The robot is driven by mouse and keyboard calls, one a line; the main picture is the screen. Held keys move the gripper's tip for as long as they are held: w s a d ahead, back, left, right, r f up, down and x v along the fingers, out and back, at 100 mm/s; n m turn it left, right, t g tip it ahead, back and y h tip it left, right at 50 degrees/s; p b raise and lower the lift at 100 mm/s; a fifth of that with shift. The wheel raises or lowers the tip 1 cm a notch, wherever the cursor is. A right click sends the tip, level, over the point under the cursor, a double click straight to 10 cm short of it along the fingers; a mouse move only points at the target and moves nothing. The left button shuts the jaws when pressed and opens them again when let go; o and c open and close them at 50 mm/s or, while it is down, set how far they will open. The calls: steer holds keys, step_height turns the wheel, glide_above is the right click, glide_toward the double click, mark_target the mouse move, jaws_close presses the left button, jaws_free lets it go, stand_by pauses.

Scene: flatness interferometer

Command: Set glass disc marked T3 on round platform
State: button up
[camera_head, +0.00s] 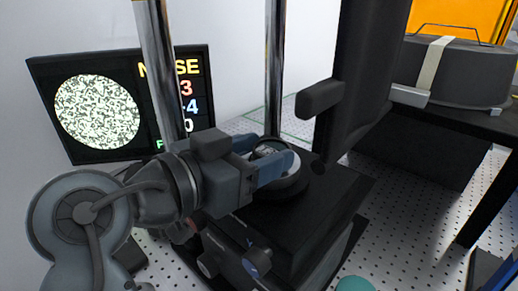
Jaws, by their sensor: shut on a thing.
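My gripper (270,166) is over the round platform (287,189), a dark disc on top of the black instrument base. Its blue-grey fingers are closed on a small pale glass disc (266,151), which is partly hidden by the fingers. The disc sits at or just above the platform; I cannot tell whether it touches. No T3 mark can be read on it from here.
Two chrome columns (274,70) and a black upright with a jutting arm (322,97) stand close around the platform. A monitor (98,110) shows speckle and partly hidden text. A grey round case (458,72) rests on a dark table at right. Perforated bench (405,205) shows at right.

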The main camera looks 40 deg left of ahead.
steer(key=shift+f, duration=0.15)
steer(key=o, duration=1.1)
steer(key=shift+r, duration=0.25)
steer(key=b+v, duration=0.3)
steer(key=v, duration=0.9)
steer(key=shift+f, duration=0.2)
